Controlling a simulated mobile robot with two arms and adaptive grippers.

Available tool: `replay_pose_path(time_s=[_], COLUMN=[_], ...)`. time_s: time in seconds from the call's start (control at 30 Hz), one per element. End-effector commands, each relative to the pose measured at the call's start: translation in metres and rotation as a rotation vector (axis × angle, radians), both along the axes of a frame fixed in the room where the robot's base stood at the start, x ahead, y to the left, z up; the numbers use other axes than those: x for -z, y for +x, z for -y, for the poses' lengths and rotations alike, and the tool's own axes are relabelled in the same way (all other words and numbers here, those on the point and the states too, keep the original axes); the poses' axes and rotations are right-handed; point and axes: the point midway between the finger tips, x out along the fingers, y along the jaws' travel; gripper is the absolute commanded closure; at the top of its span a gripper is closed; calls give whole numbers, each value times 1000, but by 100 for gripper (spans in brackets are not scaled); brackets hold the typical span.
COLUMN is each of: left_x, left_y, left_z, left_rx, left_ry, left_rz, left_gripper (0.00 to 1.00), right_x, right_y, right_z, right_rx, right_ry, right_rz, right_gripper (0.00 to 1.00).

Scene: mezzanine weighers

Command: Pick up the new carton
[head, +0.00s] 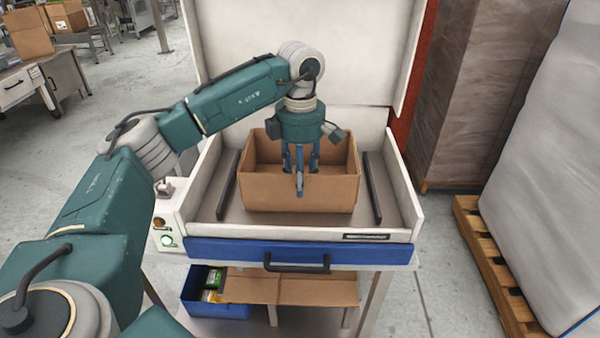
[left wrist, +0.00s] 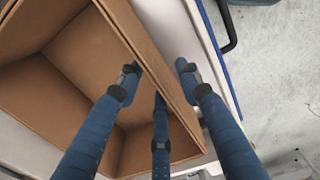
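The new carton (head: 265,192) is an open-topped brown cardboard box, upright on the bed of a white station with a blue front. My left gripper (head: 300,178) points down at the middle of the carton's near wall. One finger shows in front of that wall and the others drop inside the box. In the left wrist view the left gripper (left wrist: 160,80) straddles the wall of the carton (left wrist: 72,52), with visible gaps beside the wall, so the fingers are open. The carton looks empty where its inside shows. My right gripper is not in view.
Dark rails (head: 372,187) flank the carton on the bed. A blue drawer front with a black handle (head: 297,264) is below. Under it are a blue bin (head: 205,303) and flattened cardboard (head: 290,290). A wrapped pallet load (head: 545,150) stands at the right.

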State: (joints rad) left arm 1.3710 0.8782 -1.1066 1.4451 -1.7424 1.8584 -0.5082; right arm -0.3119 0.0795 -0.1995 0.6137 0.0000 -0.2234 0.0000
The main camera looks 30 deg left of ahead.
Motion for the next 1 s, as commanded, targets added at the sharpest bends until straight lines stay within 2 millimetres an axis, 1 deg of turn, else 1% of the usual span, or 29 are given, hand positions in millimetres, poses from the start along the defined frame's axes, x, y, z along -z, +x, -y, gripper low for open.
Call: replay_pose_path(time_s=[0.03,0.13,0.3,0.43,0.6,0.77,0.8,1.0], left_x=[4,19,42,48,49,48,48,47], left_y=[-1,-2,-2,-1,-1,-1,-1,-1], left_z=[-2,-5,-5,-5,-5,-5,-5,-5], left_rx=[-1,-1,0,0,0,0,0,0], left_ry=[1,2,1,1,1,0,0,0], left_rz=[-4,-6,-3,-1,-1,0,0,1], left_gripper=[65,65,65,65,65,96,100,100], right_x=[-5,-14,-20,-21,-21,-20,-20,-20], right_y=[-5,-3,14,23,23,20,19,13], right_z=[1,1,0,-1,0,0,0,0], right_rx=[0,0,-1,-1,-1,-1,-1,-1], right_ry=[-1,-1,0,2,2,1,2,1], right_rz=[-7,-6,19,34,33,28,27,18], right_gripper=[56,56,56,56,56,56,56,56])
